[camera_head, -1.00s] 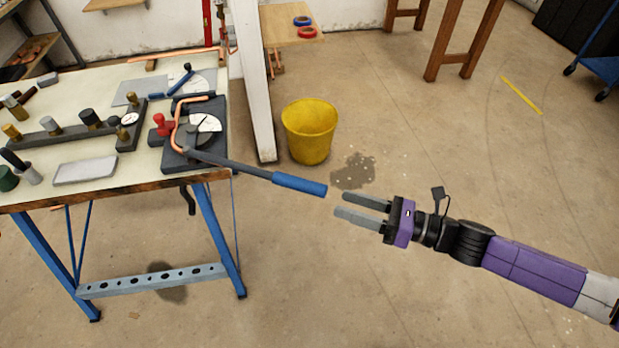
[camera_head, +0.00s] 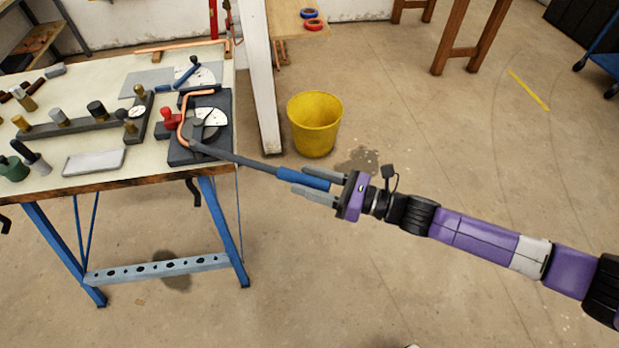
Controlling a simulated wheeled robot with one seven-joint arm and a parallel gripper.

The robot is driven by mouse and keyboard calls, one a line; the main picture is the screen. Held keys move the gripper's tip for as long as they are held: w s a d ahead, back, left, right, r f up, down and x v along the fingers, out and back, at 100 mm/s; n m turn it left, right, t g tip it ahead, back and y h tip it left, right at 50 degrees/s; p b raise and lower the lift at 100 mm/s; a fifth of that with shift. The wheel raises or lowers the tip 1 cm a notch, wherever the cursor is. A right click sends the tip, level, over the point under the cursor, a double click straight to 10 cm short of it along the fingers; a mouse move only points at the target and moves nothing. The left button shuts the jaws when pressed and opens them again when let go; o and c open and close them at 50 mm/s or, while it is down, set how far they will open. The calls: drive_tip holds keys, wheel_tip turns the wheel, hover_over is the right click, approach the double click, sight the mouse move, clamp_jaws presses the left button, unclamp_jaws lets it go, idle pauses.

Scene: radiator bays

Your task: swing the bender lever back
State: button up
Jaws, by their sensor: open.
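The bender (camera_head: 182,155) is a dark block with a white dial, at the right end of the workbench top. A copper tube (camera_head: 184,124) is bent around in it. Its lever (camera_head: 245,162) is a grey rod that sticks out past the bench edge to the right and ends in a blue grip (camera_head: 303,178). My gripper (camera_head: 307,184) is open at the end of the blue grip. One grey finger lies along the far side of the grip and the other along the near side. I cannot tell whether the fingers touch it.
The workbench (camera_head: 140,183) has blue legs and carries a grey tray (camera_head: 94,163), a red-knobbed part (camera_head: 169,117) and several fittings. A yellow bucket (camera_head: 314,125) stands on the floor behind the lever, beside a white post (camera_head: 261,90). The floor in front is clear.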

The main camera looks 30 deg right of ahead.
clamp_jaws()
idle(1.4)
